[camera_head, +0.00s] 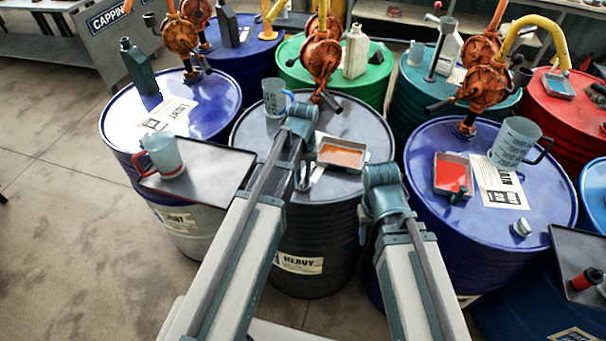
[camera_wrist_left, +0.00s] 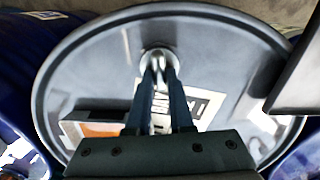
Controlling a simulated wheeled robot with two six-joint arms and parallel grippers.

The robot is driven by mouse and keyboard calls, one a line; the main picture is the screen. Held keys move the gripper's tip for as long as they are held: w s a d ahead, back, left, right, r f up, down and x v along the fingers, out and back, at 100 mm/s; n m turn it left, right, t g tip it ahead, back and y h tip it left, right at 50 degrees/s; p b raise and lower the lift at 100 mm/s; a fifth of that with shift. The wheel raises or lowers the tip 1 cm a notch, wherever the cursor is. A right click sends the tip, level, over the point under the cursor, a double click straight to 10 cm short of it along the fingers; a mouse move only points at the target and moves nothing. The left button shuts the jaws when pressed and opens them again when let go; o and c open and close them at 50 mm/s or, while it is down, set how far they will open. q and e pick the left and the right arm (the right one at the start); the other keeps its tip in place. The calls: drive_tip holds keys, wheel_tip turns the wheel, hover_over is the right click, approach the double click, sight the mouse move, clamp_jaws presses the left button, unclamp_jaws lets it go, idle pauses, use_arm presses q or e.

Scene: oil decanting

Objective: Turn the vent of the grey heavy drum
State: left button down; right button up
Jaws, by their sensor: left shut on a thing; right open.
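The grey heavy drum (camera_head: 310,240) stands in the middle, with a "HEAVY" label (camera_head: 299,263) on its side. My left gripper (camera_head: 303,180) is over its lid, pointing down. In the left wrist view, my left gripper (camera_wrist_left: 158,72) is shut on the round silver vent (camera_wrist_left: 158,54) near the lid's edge. In the head view the vent is hidden behind my arm. My right gripper (camera_head: 366,228) hangs by the right front edge of the grey drum, apart from the vent, and its fingertips are hard to make out.
On the grey lid stand a tray of orange-brown oil (camera_head: 342,153), a measuring jug (camera_head: 274,96) and a rusty pump (camera_head: 320,58). A dark side tray (camera_head: 215,170) with a red-handled jug (camera_head: 163,152) is to the left. Blue drums (camera_head: 180,110) (camera_head: 540,195) flank it closely.

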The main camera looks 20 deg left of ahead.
sight(303, 177)
use_arm(q)
drive_tip(key=c, duration=0.8)
unclamp_jaws()
drive_tip(key=shift+r, duration=0.1)
wheel_tip(303, 177, up, 14)
drive_tip(key=p, duration=1.4)
drive_tip(key=shift+f, duration=0.2)
drive_tip(key=s+d+f+m+b, duration=0.2)
drive_tip(key=s+d+f+b, duration=0.1)
drive_tip(key=s+d, duration=0.2)
drive_tip(key=s+d+f+m+y+b, duration=0.1)
drive_tip(key=s+d, duration=0.4)
drive_tip(key=s, duration=0.5)
wheel_tip(303, 177, down, 2)
drive_tip(key=m+b, duration=0.1)
drive_tip(key=b, duration=0.1)
drive_tip(key=shift+s+d+f+m+b, duration=0.15)
drive_tip(key=shift+s+f+m+b, duration=0.05)
drive_tip(key=shift+m+b, duration=0.2)
